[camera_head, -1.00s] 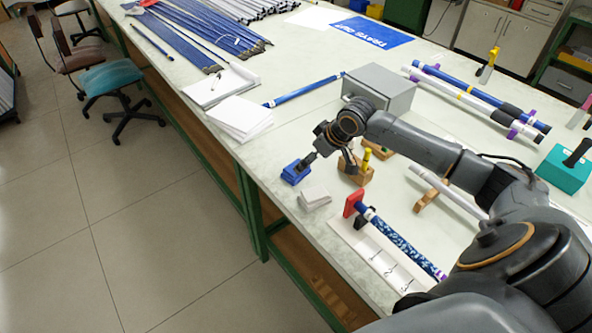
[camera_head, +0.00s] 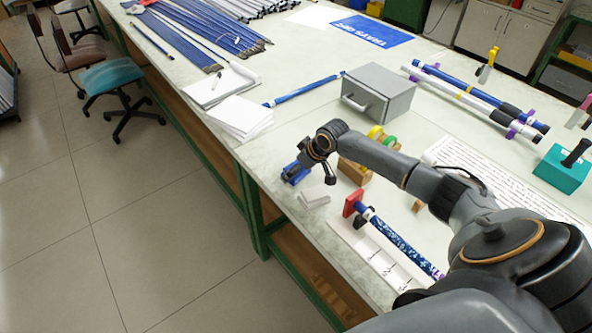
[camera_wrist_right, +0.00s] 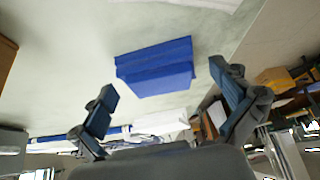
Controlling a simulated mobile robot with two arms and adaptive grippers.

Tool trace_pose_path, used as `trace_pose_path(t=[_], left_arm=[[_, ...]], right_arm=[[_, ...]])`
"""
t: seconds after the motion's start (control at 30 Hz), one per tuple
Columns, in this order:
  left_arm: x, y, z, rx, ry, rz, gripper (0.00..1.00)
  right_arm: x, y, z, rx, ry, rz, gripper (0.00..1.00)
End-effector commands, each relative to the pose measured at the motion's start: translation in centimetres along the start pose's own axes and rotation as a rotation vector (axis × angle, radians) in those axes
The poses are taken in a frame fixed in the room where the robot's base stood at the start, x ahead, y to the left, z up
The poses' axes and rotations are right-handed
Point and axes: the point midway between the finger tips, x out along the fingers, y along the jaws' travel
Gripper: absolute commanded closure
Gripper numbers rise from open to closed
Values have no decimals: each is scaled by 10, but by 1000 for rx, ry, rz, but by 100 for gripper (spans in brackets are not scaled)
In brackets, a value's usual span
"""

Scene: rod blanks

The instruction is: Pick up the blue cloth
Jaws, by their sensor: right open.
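The blue cloth (camera_head: 293,177) lies folded on the white worktop near its left edge, partly hidden by my right gripper in the head view. In the right wrist view the blue cloth (camera_wrist_right: 158,66) shows whole, as a thick folded block. My right gripper (camera_head: 311,172) is over the cloth at its right side. In the wrist view my right gripper (camera_wrist_right: 163,82) is open, with the cloth ahead of and between its two spread fingers; nothing is held. I cannot tell whether a finger touches the cloth. My left gripper is not in view.
A folded white stack (camera_head: 314,196) lies close to the cloth. A wooden block (camera_head: 353,172) with yellow and green rolls stands to the right. A rod with a red end piece (camera_head: 353,202) lies nearer. A grey box (camera_head: 380,92) and white papers (camera_head: 240,118) stand beyond.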

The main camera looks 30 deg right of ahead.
Motion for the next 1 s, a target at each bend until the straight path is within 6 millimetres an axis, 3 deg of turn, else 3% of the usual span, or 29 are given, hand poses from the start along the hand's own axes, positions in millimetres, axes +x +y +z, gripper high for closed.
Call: trace_pose_path(t=[0.07,0.33,0.73,1.0], left_arm=[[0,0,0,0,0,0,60],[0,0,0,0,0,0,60],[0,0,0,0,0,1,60],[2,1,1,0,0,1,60]], right_arm=[[0,0,0,0,0,0,0],[0,0,0,0,-1,0,51],[-4,0,-2,-1,0,0,51],[-35,-3,-14,-4,0,1,51]])
